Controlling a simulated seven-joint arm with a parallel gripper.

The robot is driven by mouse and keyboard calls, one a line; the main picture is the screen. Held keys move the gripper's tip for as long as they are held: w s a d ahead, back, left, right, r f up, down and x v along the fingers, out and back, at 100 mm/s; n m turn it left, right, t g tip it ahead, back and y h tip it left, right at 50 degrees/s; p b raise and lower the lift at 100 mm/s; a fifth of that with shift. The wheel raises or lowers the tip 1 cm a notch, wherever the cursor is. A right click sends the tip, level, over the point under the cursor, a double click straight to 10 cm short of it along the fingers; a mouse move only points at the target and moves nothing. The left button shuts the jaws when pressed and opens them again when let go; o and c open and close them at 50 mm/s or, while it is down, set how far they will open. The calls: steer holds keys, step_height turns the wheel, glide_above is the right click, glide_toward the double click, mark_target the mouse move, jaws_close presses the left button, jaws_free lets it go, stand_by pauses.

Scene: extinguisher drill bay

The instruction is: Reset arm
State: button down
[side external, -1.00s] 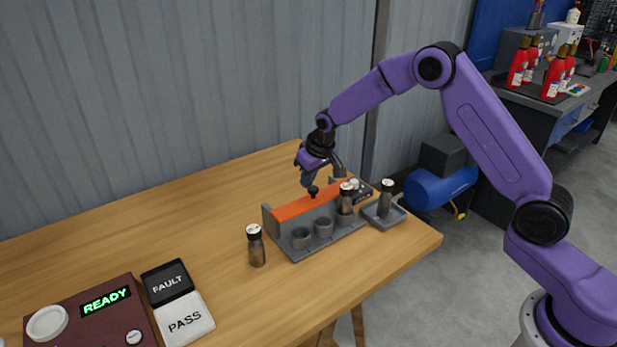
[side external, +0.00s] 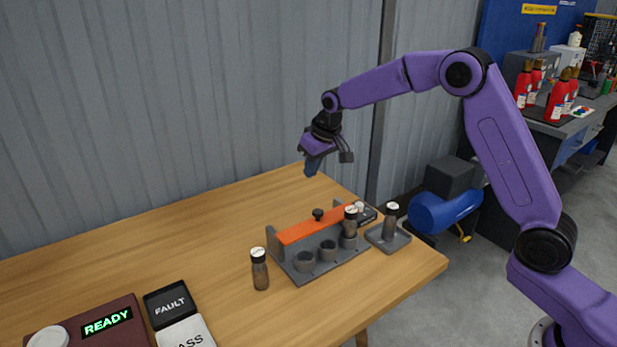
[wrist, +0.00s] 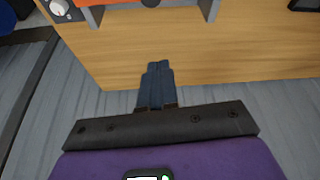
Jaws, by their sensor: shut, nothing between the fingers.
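My purple arm holds my gripper (side external: 312,165) above the back edge of the wooden table, clear of everything on it. Its dark fingers are together and empty, and they also show in the wrist view (wrist: 157,72). Below and to the right in the side view stands a grey rack (side external: 300,276) with an orange bar (side external: 300,230) and a black knob (side external: 318,214). One dark bottle (side external: 350,222) stands in the rack's right cup; two other cups look empty. The orange bar also shows at the top of the wrist view (wrist: 95,2).
A dark bottle (side external: 260,270) stands left of the rack. Another bottle (side external: 390,220) stands on a small grey tray (side external: 404,238) at right. A box reading READY (side external: 95,335), a FAULT pad (side external: 170,302) and a pale pad (side external: 186,334) lie front left. A corrugated wall (side external: 180,90) rises behind.

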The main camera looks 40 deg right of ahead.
steer(key=shift+s+r, duration=0.1)
steer(key=shift+r, duration=0.1)
stand_by(0.4)
steer(key=s+a+r+n+g, duration=0.1)
steer(key=s+a+r+n, duration=0.15)
steer(key=s, duration=0.85)
steer(key=s+a+r+n+g, duration=0.1)
steer(key=s+a+n, duration=0.25)
steer(key=s, duration=0.75)
steer(key=s+d+f+n+g, duration=0.1)
steer(key=s+d, duration=0.3)
steer(key=s, duration=0.8)
steer(key=s+d+f+n+g, duration=0.1)
steer(key=s+d+n, duration=0.2)
steer(key=s, duration=0.9)
steer(key=shift+s+d+f+n, duration=0.15)
steer(key=shift+d+n, duration=0.25)
steer(key=shift+d, duration=0.15)
